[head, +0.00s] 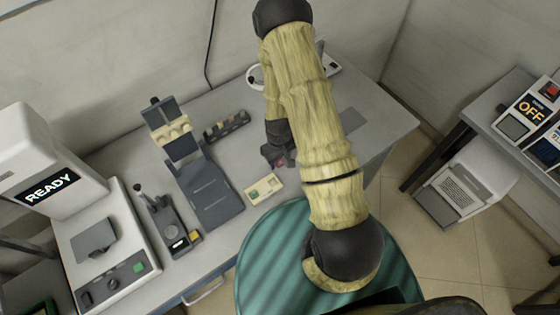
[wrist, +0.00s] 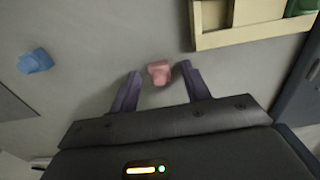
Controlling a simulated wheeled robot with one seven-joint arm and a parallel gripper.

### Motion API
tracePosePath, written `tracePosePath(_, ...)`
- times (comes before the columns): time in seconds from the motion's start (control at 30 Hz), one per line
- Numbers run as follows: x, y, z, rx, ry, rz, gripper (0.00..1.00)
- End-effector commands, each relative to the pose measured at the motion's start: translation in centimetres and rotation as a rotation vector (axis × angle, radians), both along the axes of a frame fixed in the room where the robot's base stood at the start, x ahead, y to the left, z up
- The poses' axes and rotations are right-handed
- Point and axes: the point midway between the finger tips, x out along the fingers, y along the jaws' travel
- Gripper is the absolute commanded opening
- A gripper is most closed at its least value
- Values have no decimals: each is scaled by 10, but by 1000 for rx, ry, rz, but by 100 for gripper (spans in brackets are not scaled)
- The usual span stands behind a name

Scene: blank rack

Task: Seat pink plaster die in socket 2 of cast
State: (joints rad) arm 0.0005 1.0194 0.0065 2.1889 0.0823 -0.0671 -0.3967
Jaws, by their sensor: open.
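The pink plaster die (wrist: 159,73) stands on the grey table in the wrist view, between and slightly beyond the tips of my gripper (wrist: 160,80). The two fingers are apart, with a gap on each side of the die, and hold nothing. In the head view my gripper (head: 278,157) is low over the table, and I cannot make out the die there. The cream cast (head: 171,131) sits in a dark upright holder to the left of my gripper. Its sockets are too small to tell apart.
A blue piece (wrist: 35,61) lies left of the die. A beige tray (wrist: 240,38) with a green piece is close by at upper right; it also shows in the head view (head: 263,189).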

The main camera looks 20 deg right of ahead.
Motion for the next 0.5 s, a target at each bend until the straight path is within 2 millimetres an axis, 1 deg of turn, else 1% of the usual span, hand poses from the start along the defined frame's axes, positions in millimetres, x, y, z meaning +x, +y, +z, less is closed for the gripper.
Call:
tracePosePath(0.07,0,0,0,0,0,0,47)
tracePosePath(0.1,0,0,0,0,0,0,39)
tracePosePath(0.27,0,0,0,0,0,0,8)
tracePosePath(0.3,0,0,0,0,0,0,0)
tracePosePath(0.5,0,0,0,0,0,0,0)
